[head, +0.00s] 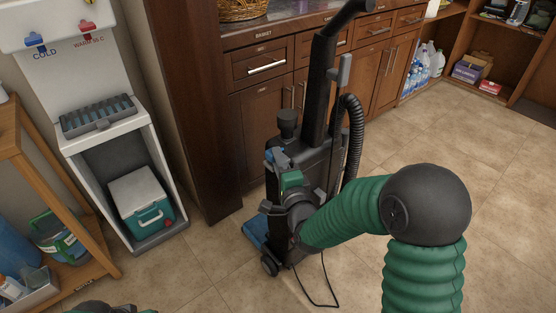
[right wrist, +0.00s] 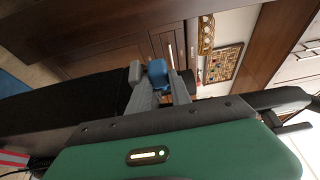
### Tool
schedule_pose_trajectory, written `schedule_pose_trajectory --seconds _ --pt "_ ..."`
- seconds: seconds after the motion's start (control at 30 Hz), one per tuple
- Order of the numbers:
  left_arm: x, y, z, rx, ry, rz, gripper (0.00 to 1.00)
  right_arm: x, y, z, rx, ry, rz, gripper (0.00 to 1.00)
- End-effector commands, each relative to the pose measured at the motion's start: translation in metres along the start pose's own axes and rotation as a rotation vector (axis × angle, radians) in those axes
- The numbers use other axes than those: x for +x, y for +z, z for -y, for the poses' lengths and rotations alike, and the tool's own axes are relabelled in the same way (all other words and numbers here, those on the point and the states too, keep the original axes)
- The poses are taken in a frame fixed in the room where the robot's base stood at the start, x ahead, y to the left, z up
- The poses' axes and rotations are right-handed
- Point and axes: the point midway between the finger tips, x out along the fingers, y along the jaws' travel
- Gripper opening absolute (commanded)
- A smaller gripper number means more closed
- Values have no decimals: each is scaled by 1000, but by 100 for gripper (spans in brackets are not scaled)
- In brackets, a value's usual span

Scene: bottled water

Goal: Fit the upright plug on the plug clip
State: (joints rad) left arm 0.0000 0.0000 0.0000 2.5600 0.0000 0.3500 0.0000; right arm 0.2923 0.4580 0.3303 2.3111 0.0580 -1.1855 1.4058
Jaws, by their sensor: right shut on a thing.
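The upright vacuum (head: 318,150) stands in the middle of the head view, its black handle rising in front of the cabinets. My right gripper (head: 272,155) is against its left side, partly hidden by its own green housing. In the right wrist view, its grey fingers (right wrist: 157,85) reach toward a black surface of the vacuum (right wrist: 75,110). They are shut on a small piece that I take to be the plug. A blue block shows at the fingertips; the plug's outline and the clip cannot be made out. Of my left arm only a sliver shows at the bottom left; its fingers are out of view.
A black cord (head: 325,302) loops on the floor beside the vacuum. Wooden cabinets (head: 265,100) stand close behind it. A water dispenser (head: 115,130) with a teal cooler (head: 145,202) is at left, beside a wooden shelf (head: 45,185). Tiled floor (head: 470,160) is clear at right.

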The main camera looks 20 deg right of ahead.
Motion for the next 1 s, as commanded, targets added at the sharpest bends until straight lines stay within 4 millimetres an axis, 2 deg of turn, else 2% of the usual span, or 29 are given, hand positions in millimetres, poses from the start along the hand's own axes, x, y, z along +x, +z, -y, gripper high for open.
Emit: schedule_pose_trajectory --seconds 0.87,0.9,1.0 --pt "0 0 0 0 0 0 73 -4 -3 -2 1 5 0 0" --pt "0 0 0 0 0 0 73 -4 -3 -2 0 5 0 28" --pt "0 0 0 0 0 0 73 -4 -3 -2 0 5 -1 42"
